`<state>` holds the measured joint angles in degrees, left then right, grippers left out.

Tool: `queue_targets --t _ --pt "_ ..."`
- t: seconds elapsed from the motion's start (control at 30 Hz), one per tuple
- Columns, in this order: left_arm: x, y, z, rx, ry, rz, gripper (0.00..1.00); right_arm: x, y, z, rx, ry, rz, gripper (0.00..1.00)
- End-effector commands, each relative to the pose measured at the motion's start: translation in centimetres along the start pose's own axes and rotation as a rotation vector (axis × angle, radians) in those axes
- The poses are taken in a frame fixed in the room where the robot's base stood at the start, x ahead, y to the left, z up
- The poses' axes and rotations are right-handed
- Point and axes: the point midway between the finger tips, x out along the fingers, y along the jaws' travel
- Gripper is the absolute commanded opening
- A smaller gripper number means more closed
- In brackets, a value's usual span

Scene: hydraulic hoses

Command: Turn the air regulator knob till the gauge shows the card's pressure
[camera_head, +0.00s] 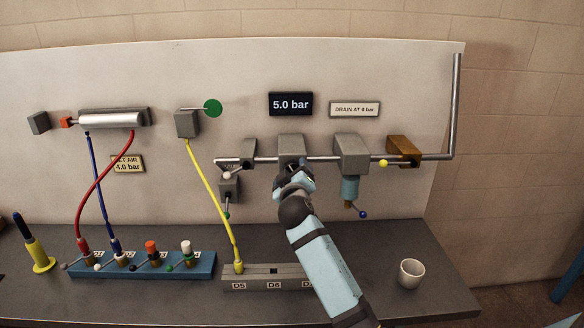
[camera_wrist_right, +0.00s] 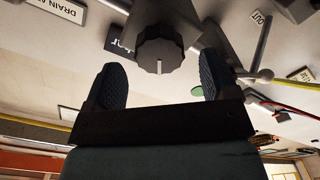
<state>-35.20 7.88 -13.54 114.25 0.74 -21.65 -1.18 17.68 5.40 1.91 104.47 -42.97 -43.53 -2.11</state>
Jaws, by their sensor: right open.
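The dark gauge display (camera_head: 290,104) on the back panel reads 5.0 bar. The card (camera_head: 128,164) at the left is partly crossed by a hose; its lower line reads 4.0 bar. The grey regulator body (camera_head: 291,147) sits on the pipe below the display. Its knob is hidden by my right gripper (camera_head: 293,181) in the head view. In the right wrist view, the dark ribbed knob (camera_wrist_right: 160,50) with a pale mark is ahead of and between the two open fingers (camera_wrist_right: 160,75). Gaps show on both sides of it. My left gripper is out of view.
A drain sign (camera_head: 355,109) hangs above a filter with a blue bowl (camera_head: 350,188), close right of my arm. A brass valve (camera_head: 404,149) is further right. A yellow hose (camera_head: 212,200) runs down at the left. A white cup (camera_head: 411,273) stands on the bench.

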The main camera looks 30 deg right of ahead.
Motion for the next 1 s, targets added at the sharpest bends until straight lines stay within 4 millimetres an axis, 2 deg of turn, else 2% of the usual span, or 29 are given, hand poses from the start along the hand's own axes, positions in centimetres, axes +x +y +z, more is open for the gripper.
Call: queue_targets --t 0.03,0.2,0.57,0.77,0.8,1.0 --pt "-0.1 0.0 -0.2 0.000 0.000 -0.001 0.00 0.8 0.1 -0.1 0.000 0.000 0.001 0.80" --pt "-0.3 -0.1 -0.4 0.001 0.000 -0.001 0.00 2.4 0.0 -0.1 0.000 0.000 0.000 0.80" --pt "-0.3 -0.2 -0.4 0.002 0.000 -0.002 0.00 2.9 0.0 0.0 0.001 0.000 0.000 0.80" --pt "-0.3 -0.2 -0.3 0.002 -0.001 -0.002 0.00 2.9 0.0 0.0 0.001 0.000 -0.001 0.34" --pt "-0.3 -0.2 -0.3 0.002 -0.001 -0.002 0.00 2.9 0.0 0.0 0.001 0.000 -0.001 0.30" --pt "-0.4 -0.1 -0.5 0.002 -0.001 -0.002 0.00 2.9 0.0 0.0 -0.013 0.000 -0.001 0.31"
